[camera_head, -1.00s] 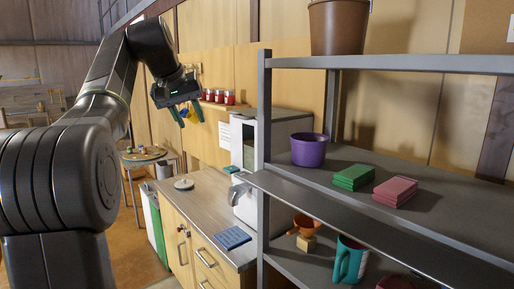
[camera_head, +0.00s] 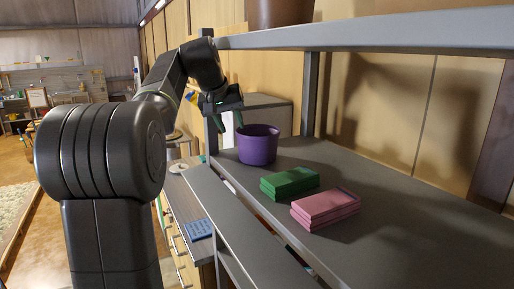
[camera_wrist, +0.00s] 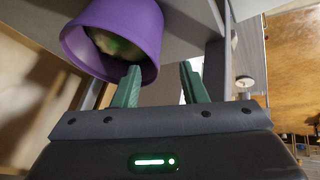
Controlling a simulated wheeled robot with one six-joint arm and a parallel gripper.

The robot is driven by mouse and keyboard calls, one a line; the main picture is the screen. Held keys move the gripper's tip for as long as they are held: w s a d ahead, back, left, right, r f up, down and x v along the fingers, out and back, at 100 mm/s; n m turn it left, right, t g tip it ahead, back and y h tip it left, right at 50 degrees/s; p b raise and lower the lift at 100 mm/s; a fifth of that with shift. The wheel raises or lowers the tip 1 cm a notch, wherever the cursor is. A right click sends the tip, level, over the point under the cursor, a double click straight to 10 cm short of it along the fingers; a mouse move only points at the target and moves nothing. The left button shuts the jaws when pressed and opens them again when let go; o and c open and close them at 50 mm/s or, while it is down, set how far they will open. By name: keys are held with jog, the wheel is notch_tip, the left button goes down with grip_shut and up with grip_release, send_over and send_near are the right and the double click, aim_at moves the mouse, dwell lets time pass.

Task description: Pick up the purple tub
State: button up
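The purple tub (camera_head: 258,146) stands upright on the middle shelf, near the shelf's left end, in the head view. In the wrist view the purple tub (camera_wrist: 128,28) shows at the upper left, with something greenish-brown inside it. My gripper (camera_head: 229,122) is just left of the tub's rim in the head view.
A green stack (camera_head: 290,183) and a pink stack (camera_head: 325,208) lie on the shelf (camera_head: 400,215) right of the tub. A grey post (camera_head: 211,130) stands at the shelf's left end. An upper shelf (camera_head: 400,27) holds a brown pot (camera_head: 280,12). A blue item (camera_head: 199,229) lies on the lower counter.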

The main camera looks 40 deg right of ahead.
aim_at(237, 131)
jog(key=x, duration=0.3)
jog(key=shift+s+d+f+p, duration=0.25)
jog(key=shift+d+p, duration=0.05)
jog(key=shift+d, duration=0.05)
jog(key=shift+w+f, duration=0.1)
jog(key=shift+f, duration=0.1)
grip_shut()
jog(key=shift+r, duration=0.1)
